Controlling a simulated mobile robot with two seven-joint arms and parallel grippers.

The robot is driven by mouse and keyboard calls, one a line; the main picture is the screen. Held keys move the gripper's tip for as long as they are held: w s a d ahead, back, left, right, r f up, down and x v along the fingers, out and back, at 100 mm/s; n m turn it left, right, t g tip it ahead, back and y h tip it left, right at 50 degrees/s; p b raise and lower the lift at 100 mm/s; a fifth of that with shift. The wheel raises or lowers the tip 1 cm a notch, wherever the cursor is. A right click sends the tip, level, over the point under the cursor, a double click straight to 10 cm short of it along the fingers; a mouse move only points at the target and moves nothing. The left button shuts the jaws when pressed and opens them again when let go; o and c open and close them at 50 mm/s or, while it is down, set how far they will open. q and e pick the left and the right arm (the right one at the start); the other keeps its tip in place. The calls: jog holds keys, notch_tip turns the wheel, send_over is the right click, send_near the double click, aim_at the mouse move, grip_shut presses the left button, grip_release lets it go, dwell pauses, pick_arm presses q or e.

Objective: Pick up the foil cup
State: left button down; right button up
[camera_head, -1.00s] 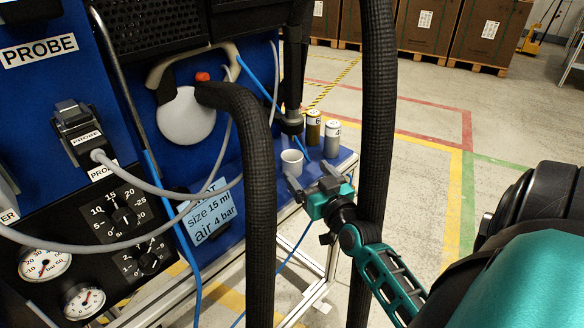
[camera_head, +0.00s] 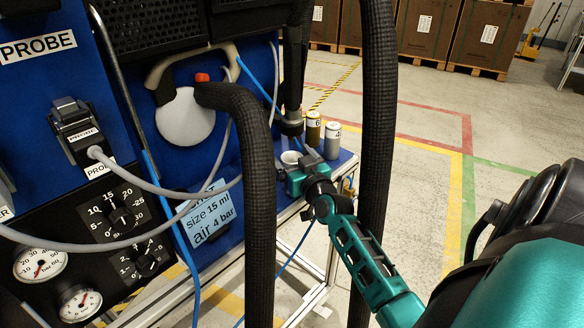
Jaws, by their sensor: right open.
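The foil cup (camera_head: 290,157) is the small pale open cup on the blue shelf, below the nozzle at the lower end of the dark vertical tube. Only its rim and upper part show; my right gripper hides its lower part. My right gripper (camera_head: 294,164) is open and right at the cup, one finger showing at its left and one at its right. I cannot tell whether the fingers touch it. My left gripper is out of view.
Two cans, one gold (camera_head: 313,129) and one grey (camera_head: 332,140), stand just behind and right of the cup.

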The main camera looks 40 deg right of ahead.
jog(key=shift+c, duration=0.4)
jog(key=c, duration=1.1)
jog(key=shift+r, duration=0.1)
